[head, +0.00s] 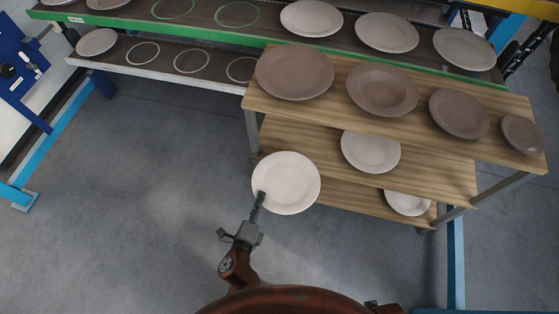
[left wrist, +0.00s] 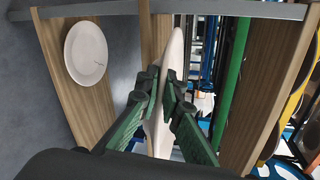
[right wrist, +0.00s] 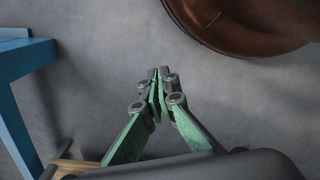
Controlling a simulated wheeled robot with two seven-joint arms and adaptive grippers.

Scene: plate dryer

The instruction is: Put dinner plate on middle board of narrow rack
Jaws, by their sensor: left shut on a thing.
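The narrow rack has a top board (head: 425,85), a middle board (head: 435,165) and a bottom board (head: 345,197), all wooden. My left gripper (head: 262,197) is shut on the rim of a white dinner plate (head: 292,180), held in front of the rack's left end. The left wrist view shows the held plate (left wrist: 174,48) edge-on between the fingers (left wrist: 168,92), close to a board edge; whether they touch is unclear. A white plate (head: 370,152) lies on the middle board and another (head: 407,204) on the bottom one. My right gripper (right wrist: 157,82) is shut and empty, over floor.
Several brown plates (head: 382,90) stand on the top board. Behind is a long green-edged rack (head: 180,30) with white plates and marked rings. Metal posts (head: 252,130) stand at the narrow rack's corners. Open grey floor (head: 150,180) lies to the left.

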